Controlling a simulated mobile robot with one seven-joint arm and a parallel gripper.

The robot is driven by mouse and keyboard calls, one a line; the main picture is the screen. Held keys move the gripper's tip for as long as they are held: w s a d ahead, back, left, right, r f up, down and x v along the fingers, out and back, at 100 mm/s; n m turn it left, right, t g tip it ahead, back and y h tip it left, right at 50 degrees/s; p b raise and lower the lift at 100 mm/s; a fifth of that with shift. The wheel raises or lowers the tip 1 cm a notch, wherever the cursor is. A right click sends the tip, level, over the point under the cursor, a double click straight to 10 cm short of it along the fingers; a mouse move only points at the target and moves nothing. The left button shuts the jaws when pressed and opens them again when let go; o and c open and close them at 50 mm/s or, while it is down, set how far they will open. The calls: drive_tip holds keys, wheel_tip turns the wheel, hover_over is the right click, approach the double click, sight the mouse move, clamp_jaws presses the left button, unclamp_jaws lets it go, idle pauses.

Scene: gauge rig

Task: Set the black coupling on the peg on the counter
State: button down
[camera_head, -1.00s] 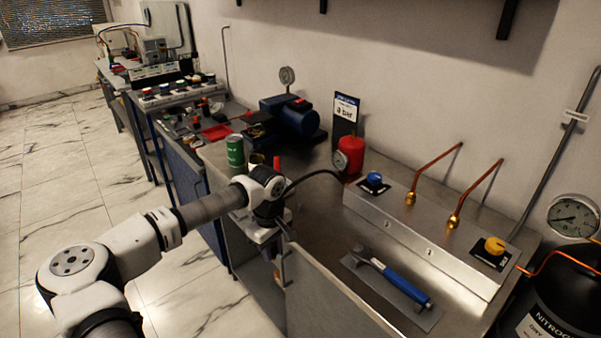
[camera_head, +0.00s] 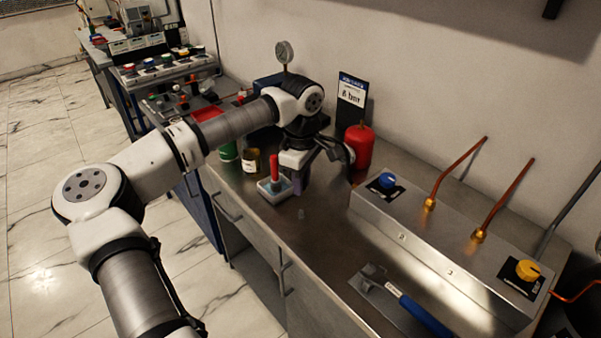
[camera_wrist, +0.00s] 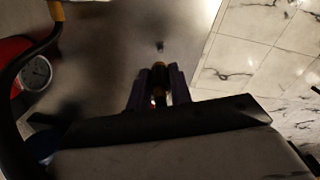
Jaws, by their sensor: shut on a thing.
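My gripper (camera_wrist: 158,88) is over the counter (camera_head: 335,232) in the wrist view, its two dark fingers shut on a small dark piece with an orange-brown band, which appears to be the black coupling (camera_wrist: 158,94). The fingers hide most of it. In the head view my gripper (camera_head: 301,184) points down, just right of a small tray, and the coupling cannot be made out. A small dark upright thing, likely the peg (camera_wrist: 160,46), stands on the counter ahead of the fingertips in the wrist view. In the head view a faint grey stub, likely the peg (camera_head: 301,214), shows below the gripper.
A red cylinder (camera_head: 359,147) stands to the right, near a metal valve box (camera_head: 440,250).

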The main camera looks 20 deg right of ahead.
sight(302, 210)
drive_tip(key=shift+s, duration=0.1)
idle(0.3)
drive_tip(key=shift+f+b, duration=0.25)
drive_tip(key=shift+b, duration=0.2)
drive_tip(key=shift+f+b, duration=1.8)
drive_tip(key=shift+f, duration=0.55)
drive_tip(key=shift+f+b, duration=0.25)
drive_tip(key=shift+b, duration=0.2)
drive_tip(key=shift+f+b, duration=0.65)
drive_tip(key=shift+f, duration=0.2)
drive_tip(key=shift+f, duration=0.25)
drive_tip(key=c, duration=0.9)
unclamp_jaws()
